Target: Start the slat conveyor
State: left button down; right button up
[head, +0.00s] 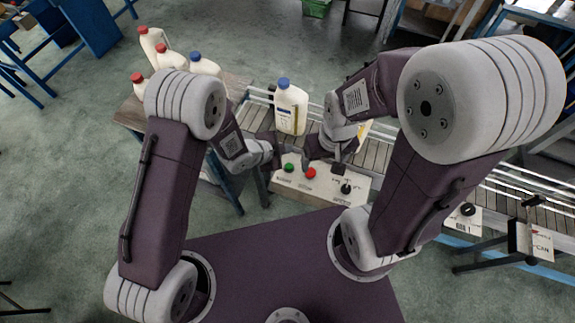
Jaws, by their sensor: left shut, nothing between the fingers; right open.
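The slat conveyor (378,158) runs across the middle of the head view toward the lower right. In front of it is a pale control box with a green button (289,168), a red button (311,173) and a black knob (346,189). My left gripper (284,153) is shut and empty, close above the green button; I cannot tell whether it touches it. My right gripper (324,162) is open and empty above the red button and the knob. My arm partly hides the conveyor.
A white jug with a blue cap (291,110) stands on the conveyor. Several jugs with red or blue caps (153,45) stand on a wooden table (131,113) at the left. A second small knob box (464,216) and a CAN sign (540,241) are at the right.

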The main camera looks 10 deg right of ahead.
aim_at(287, 168)
pick_arm(q)
jog(key=shift+f, duration=0.15)
notch_tip(287, 168, down, 9)
jog(key=b, duration=0.7)
jog(key=shift+r, duration=0.2)
dwell(1.6)
jog(key=shift+f+b, duration=0.35)
jog(key=shift+b, duration=0.05)
